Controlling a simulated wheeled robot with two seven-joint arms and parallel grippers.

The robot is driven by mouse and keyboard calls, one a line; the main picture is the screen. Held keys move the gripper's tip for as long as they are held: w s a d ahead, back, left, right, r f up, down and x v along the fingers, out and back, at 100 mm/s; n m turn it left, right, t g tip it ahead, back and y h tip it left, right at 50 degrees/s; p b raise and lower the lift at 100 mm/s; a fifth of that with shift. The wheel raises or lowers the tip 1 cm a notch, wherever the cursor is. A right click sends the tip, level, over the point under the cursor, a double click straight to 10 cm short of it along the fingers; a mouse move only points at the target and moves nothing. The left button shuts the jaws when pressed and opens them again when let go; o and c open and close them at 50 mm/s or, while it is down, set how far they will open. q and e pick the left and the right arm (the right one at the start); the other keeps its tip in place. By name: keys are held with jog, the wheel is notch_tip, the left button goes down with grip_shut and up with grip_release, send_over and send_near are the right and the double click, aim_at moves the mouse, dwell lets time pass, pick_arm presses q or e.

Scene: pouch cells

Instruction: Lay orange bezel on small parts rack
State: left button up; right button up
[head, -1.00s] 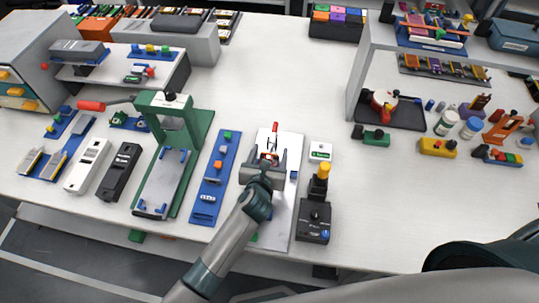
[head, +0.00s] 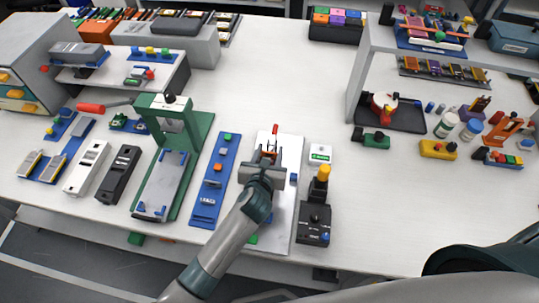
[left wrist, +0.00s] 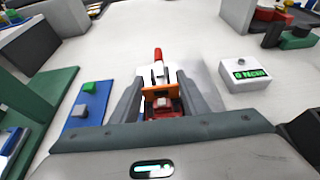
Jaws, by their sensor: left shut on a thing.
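The orange bezel (left wrist: 160,92) is a small flat orange piece between my left gripper's fingers in the left wrist view. My left gripper (left wrist: 161,96) is shut on it, above a pale fixture plate (head: 288,160) with a red-handled clamp (left wrist: 157,56). A dark red part shows just below the bezel. In the head view my left gripper (head: 267,158) hides most of the bezel. A long blue board (head: 207,206) with small coloured blocks lies left of the plate; it may be the small parts rack, but I cannot tell. My right gripper is not in view.
A green press (head: 175,130) stands further left. A white display box (head: 320,153) and a black box with a yellow-topped post (head: 314,220) stand right of the plate.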

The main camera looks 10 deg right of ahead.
pick_arm(q)
jog(key=shift+s+d+r, duration=0.1)
jog(key=shift+s+r, duration=0.1)
jog(key=shift+r, duration=0.45)
jog(key=shift+s+d+r, duration=0.1)
jog(key=shift+s+r, duration=0.1)
jog(key=shift+r, duration=0.4)
jog(key=s+d+r+b, duration=0.2)
jog(key=s+r, duration=0.4)
jog(key=s, duration=0.4)
jog(key=shift+s+d+r, duration=0.15)
jog(key=shift+d+r, duration=0.2)
jog(key=shift+d, duration=0.25)
jog(key=w+a+r+n+t+y+b, duration=0.1)
jog(key=w+a+r+n+y, duration=0.15)
jog(key=a, duration=0.65)
jog(key=w+a+r+n+y+b, duration=0.2)
jog(key=w+a+n+y, duration=0.15)
jog(key=a, duration=0.55)
jog(key=s+a+r+n+g+y, duration=0.1)
jog(key=a+r+n+y, duration=0.1)
jog(key=a, duration=0.7)
jog(key=s+a+r+n+y+b, duration=0.1)
jog(key=a+y, duration=0.3)
jog(key=a, duration=0.5)
jog(key=shift+s+r+n+g, duration=0.4)
jog(key=shift+s+r+n, duration=0.05)
jog(key=shift+s+n, duration=0.25)
jog(key=shift+w+d, duration=0.1)
